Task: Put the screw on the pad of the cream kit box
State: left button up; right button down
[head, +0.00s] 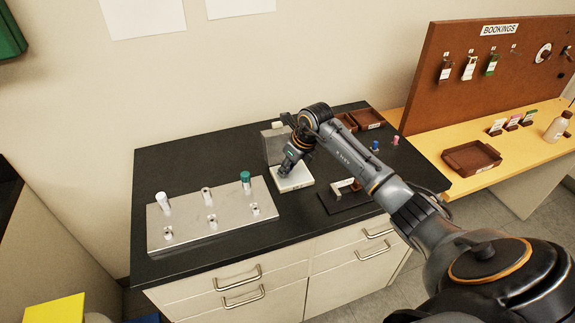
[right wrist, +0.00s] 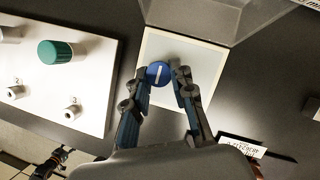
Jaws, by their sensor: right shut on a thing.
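The screw (right wrist: 157,73) has a round blue head with a pale slot line. It is between the fingertips of my right gripper (right wrist: 168,76), which is shut on it. In the right wrist view the screw appears over the cream kit box (right wrist: 147,45) and its grey pad (right wrist: 190,52); whether it touches the pad I cannot tell. In the head view the cream kit box (head: 297,182) stands on the black bench top, with my right gripper (head: 285,173) pointing down at it and hiding the screw.
A pale plate (head: 215,222) with several sockets, a white-capped piece (head: 162,201) and a green-capped piece (head: 246,178) lies left of the box. A grey translucent block (head: 271,146) stands behind it. A black stand (head: 345,195) is to the right.

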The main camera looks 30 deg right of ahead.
jog(key=shift+f, duration=0.15)
jog(key=c, duration=1.1)
grip_release()
jog(key=shift+r, duration=0.35)
jog(key=b+v, duration=0.2)
jog(key=v, duration=0.9)
jog(key=shift+s+r, duration=0.15)
jog(key=shift+r, duration=0.2)
